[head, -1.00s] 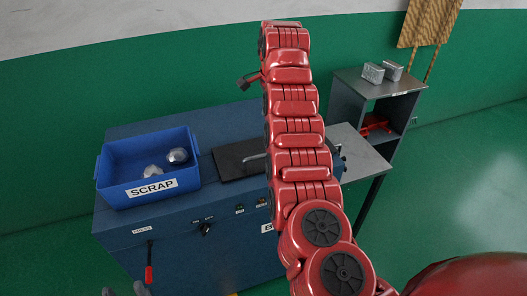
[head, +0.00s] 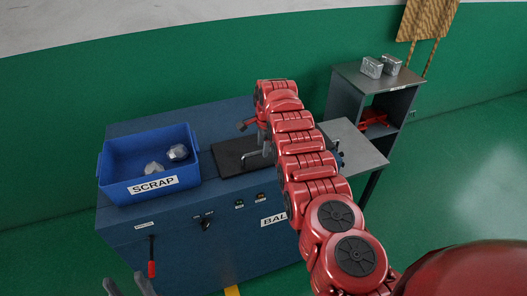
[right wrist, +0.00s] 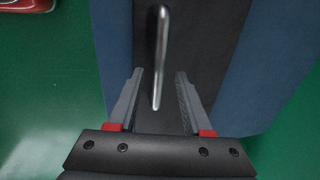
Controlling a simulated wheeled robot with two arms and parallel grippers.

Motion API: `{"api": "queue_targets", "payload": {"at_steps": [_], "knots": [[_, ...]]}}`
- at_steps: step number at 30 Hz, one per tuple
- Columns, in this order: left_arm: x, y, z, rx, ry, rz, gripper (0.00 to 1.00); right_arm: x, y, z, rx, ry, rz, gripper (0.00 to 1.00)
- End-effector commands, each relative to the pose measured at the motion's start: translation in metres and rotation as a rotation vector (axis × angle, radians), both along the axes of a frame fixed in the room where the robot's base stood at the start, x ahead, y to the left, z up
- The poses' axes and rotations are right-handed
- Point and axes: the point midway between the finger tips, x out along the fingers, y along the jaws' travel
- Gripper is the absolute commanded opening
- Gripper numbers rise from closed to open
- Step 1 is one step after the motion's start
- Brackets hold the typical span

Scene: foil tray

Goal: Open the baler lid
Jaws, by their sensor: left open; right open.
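The baler (head: 180,240) is a blue box with a dark flat lid (head: 228,150) on its top, lying closed. A metal bar handle (head: 252,156) stands on the lid, partly hidden by my right arm in the head view. In the right wrist view the handle (right wrist: 161,50) runs lengthwise between the fingers of my right gripper (right wrist: 160,78). The gripper is open, with a gap on both sides of the handle. In the head view my right arm mostly hides its gripper. My left gripper (head: 128,288) is open and empty at the bottom left edge, in front of the baler.
A blue SCRAP bin (head: 150,184) with crumpled foil pieces (head: 177,152) stands on the baler left of the lid. A red-handled lever (head: 152,268) and a switch (head: 206,225) are on the front. A grey shelf unit (head: 345,105) with silver blocks (head: 372,67) stands at the right.

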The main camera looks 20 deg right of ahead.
Motion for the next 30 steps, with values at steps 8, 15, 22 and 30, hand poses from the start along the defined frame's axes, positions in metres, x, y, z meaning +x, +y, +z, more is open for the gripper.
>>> {"api": "queue_targets", "payload": {"at_steps": [8,15,22,30], "knots": [[-0.0001,0.0,-0.0222,0.0,-0.001,0.0,0.5,0.0005,-0.0012,-0.0138,-0.005,0.004,0.0,0.5],[-0.0001,0.0001,-0.0214,0.0,-0.001,0.0,0.5,0.0006,-0.0015,-0.0121,-0.005,0.003,0.0,0.5],[-0.0001,0.0001,-0.0214,0.0,-0.001,0.0,0.5,0.0007,-0.0013,-0.0119,-0.005,0.003,0.0,0.15],[-0.0001,0.0001,-0.0214,0.0,-0.001,0.0,0.5,0.0007,-0.0013,-0.0118,-0.005,0.003,0.0,0.0]]}}
